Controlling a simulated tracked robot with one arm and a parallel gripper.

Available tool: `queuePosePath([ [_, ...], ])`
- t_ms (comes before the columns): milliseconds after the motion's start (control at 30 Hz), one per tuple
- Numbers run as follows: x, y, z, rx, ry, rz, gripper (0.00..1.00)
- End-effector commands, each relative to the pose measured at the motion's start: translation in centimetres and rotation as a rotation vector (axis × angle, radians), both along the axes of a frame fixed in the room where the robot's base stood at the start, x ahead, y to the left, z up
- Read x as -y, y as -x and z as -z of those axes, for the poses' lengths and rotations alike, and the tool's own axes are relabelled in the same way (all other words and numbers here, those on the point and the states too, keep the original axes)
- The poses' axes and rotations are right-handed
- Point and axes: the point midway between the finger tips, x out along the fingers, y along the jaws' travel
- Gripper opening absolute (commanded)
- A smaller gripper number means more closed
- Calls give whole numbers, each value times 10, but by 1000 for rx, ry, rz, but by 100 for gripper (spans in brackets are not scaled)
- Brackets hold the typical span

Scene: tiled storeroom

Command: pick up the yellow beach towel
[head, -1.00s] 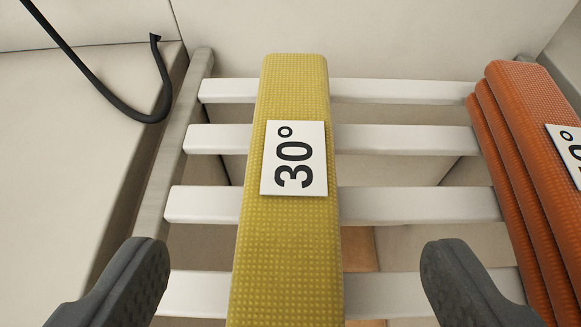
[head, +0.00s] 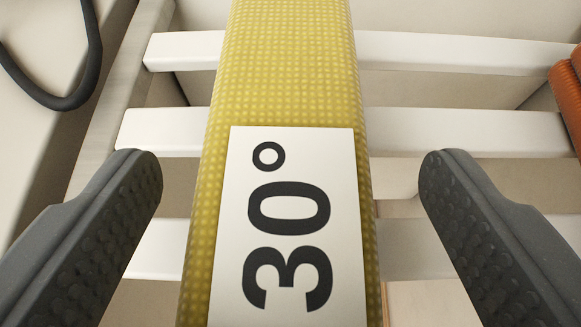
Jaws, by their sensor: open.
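The yellow beach towel (head: 288,75) is a long folded bundle with a waffle texture, lying across white slats in the middle of the head view. A white label (head: 290,230) reading "30°" is on its upper face. My gripper (head: 290,170) is open, with one dark grey finger on each side of the towel. A gap shows between each finger and the towel, so neither seems to touch it. The towel's near end is cut off by the bottom of the picture.
White slats (head: 465,132) form an open rack under the towel, with gaps between them. An orange folded towel (head: 567,100) lies at the right edge. A black cable or hose (head: 62,102) hangs at the upper left by a pale wall.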

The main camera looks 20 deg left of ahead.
Motion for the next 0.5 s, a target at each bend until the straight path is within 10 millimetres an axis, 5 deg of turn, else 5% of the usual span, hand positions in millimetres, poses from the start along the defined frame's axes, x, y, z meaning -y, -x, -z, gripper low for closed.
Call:
queuePosePath([
  [300,-2,-5,4,-2,0,-1,77],
  [500,-2,-5,4,-2,0,-1,24],
])
